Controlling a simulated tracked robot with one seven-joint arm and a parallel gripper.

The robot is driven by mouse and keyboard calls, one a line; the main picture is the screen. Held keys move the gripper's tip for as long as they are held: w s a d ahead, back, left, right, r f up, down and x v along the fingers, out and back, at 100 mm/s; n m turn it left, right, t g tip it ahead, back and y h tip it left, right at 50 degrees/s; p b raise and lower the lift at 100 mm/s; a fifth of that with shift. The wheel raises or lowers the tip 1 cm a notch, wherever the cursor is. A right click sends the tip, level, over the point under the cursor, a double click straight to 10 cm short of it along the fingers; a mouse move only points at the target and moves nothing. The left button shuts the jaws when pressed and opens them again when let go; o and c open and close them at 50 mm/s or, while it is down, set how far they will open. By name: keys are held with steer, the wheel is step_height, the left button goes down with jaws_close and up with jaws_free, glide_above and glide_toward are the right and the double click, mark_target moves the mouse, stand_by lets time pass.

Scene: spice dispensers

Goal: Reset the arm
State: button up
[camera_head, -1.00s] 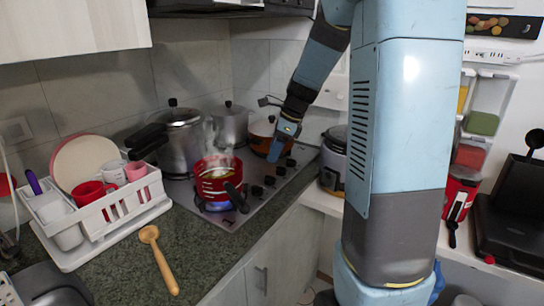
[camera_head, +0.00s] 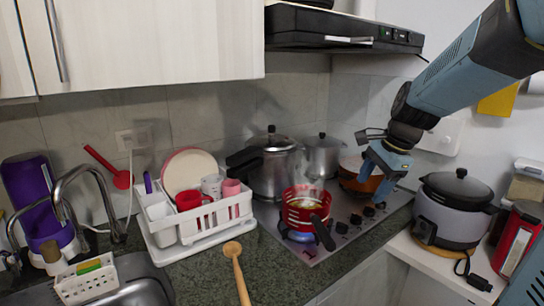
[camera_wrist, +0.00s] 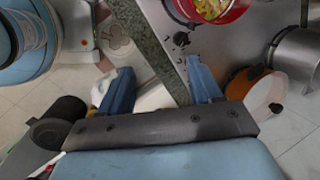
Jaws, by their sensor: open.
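My gripper (camera_head: 385,178) is open and empty. It hangs over the right side of the stove, in front of the orange pot (camera_head: 358,184). My blue arm reaches in from the upper right. In the wrist view, the two blue fingers of my gripper (camera_wrist: 160,85) stand wide apart with nothing between them. The orange pot (camera_wrist: 270,90) shows to their right, and the red pot (camera_wrist: 215,12) with food in it is at the top.
The steaming red pot (camera_head: 304,213) sits over a lit burner. Metal pots (camera_head: 272,172) stand behind it. A grey cooker (camera_head: 452,215) stands at right, with a red dispenser (camera_head: 516,242) beside it. A dish rack (camera_head: 205,222) and wooden spoon (camera_head: 236,268) are at left.

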steer(key=s+a+r+n+t+h, duration=0.1)
steer(key=s+r+n+t+h, duration=0.1)
steer(key=s+n, duration=1.2)
steer(key=s+r, duration=0.1)
steer(key=s, duration=0.2)
steer(key=shift+a+r+n+t+h, duration=0.2)
steer(key=shift+n+t+h, duration=0.1)
steer(key=shift+t, duration=0.1)
